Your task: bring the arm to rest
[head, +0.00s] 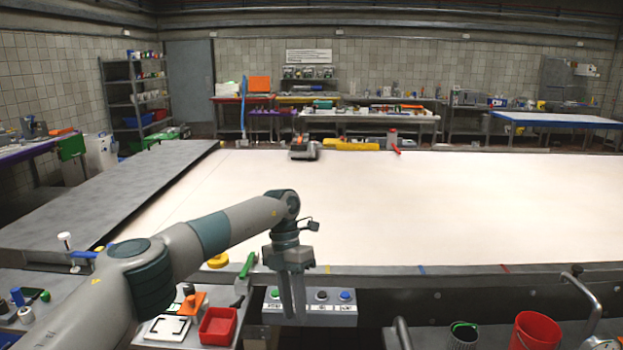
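My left arm comes in from the lower left and bends down at the wrist. My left gripper (293,312) points straight down in front of the near edge of the large white table (400,220). Its two fingers appear close together, and I see nothing held between them. Whether they are fully shut is unclear. The gripper covers part of a grey button box (335,308) behind it. My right gripper is not in view.
A red tray (218,327), a white square frame (167,328) and a green-handled tool (247,266) lie near the arm. The white tabletop is mostly clear.

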